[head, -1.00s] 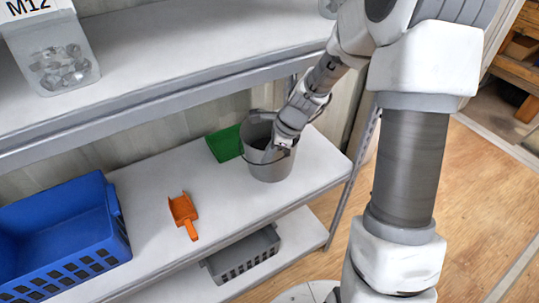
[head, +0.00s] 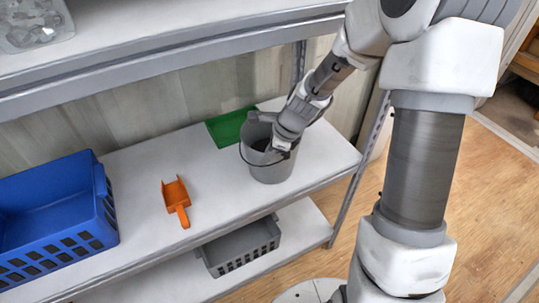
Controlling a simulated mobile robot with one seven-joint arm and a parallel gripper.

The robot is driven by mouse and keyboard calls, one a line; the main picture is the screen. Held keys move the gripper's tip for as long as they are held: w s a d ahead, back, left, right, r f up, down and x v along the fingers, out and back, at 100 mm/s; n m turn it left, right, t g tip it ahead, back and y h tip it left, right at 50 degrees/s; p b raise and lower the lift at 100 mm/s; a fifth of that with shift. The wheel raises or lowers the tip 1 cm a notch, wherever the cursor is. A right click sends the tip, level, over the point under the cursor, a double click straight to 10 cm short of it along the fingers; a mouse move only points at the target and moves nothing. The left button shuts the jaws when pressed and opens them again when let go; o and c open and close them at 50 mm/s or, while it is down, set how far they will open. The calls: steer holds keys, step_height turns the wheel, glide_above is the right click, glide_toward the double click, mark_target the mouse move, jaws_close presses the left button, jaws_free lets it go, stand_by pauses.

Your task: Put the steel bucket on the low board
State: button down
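The grey steel bucket (head: 268,168) stands upright on the right part of the middle shelf board (head: 140,205), with its wire handle hanging round its front. My gripper (head: 272,150) reaches down from the right at the bucket's rim. Its fingers are hidden in or behind the bucket, so I cannot tell whether they close on the rim. A lower board (head: 190,285) lies below the middle one, its right part showing bare.
A green tray (head: 228,127) lies behind the bucket. An orange scoop (head: 176,200) and a blue crate (head: 60,215) are to the left. A grey basket (head: 242,248) sits on the lower board. The top shelf (head: 190,35) overhangs, and a post (head: 358,180) stands at right.

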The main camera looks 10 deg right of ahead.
steer(key=shift+w, duration=0.1)
steer(key=c, duration=1)
jaws_free()
steer(key=shift+f, duration=0.1)
steer(key=shift+c, duration=0.2)
steer(key=p+v, duration=0.3)
steer(key=v, duration=0.9)
steer(key=shift+a, duration=0.1)
steer(key=s+d+r+n+t+h+p, duration=0.1)
steer(key=s+r+n+t+h+p, duration=0.2)
steer(key=s+r+n+p, duration=0.5)
steer(key=s+r+n+h, duration=0.1)
steer(key=s+r+n, duration=1)
steer(key=r+n, duration=0.2)
steer(key=shift+s+d+r, duration=0.2)
steer(key=shift+s+r, duration=0.05)
steer(key=shift+r, duration=0.35)
